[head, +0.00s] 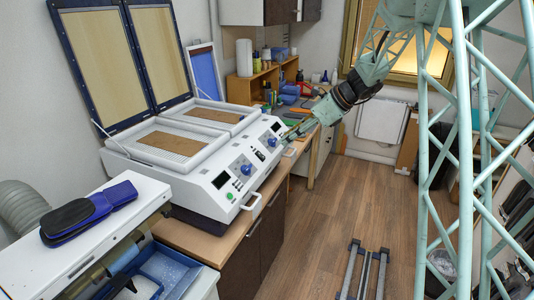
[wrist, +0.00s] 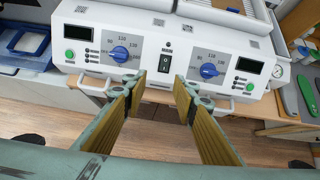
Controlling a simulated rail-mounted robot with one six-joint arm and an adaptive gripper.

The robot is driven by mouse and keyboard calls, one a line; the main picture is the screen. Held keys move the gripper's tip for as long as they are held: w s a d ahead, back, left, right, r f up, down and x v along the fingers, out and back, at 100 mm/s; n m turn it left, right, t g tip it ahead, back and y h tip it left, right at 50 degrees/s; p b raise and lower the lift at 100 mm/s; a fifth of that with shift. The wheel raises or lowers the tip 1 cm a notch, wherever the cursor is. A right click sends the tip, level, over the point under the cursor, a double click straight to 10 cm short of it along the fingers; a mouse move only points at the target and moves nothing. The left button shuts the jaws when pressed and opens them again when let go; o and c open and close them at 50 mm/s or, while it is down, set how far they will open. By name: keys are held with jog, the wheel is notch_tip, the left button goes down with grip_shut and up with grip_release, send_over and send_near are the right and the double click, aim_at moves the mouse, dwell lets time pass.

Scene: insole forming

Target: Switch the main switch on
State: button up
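The white forming machine (head: 190,165) stands on the wooden counter with its front panel towards the aisle. In the wrist view its panel (wrist: 164,45) shows a black rocker switch (wrist: 164,66) in the middle, between two blue dials. I take this for the main switch; which way it is tipped is too small to tell. My gripper (wrist: 160,90) is open and empty, its two yellowish fingers spread below and either side of the switch. They appear apart from the panel. In the head view my gripper (head: 291,135) is at the machine's far front corner.
Blue dials (wrist: 120,53) (wrist: 209,70) and green buttons (wrist: 70,54) (wrist: 240,87) flank the switch. White handles stick out below the panel. Two lids (head: 95,60) stand raised. Tools and bottles crowd the far counter (head: 300,95). The wooden floor (head: 330,210) in front is mostly clear.

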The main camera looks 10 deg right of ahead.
aim_at(263, 157)
jog(key=shift+w+d+f+m, duration=0.3)
jog(key=shift+w+f, duration=0.05)
jog(key=shift+w, duration=0.15)
jog(key=shift+x, duration=6.9)
jog(key=shift+w+a+r, duration=0.1)
jog(key=c, duration=0.8)
jog(key=shift+c, duration=0.2)
jog(key=shift+f+t+y+b, duration=0.6)
jog(key=shift+t+y+b, duration=0.5)
jog(key=shift+b, duration=3.4)
jog(key=shift+r, duration=0.15)
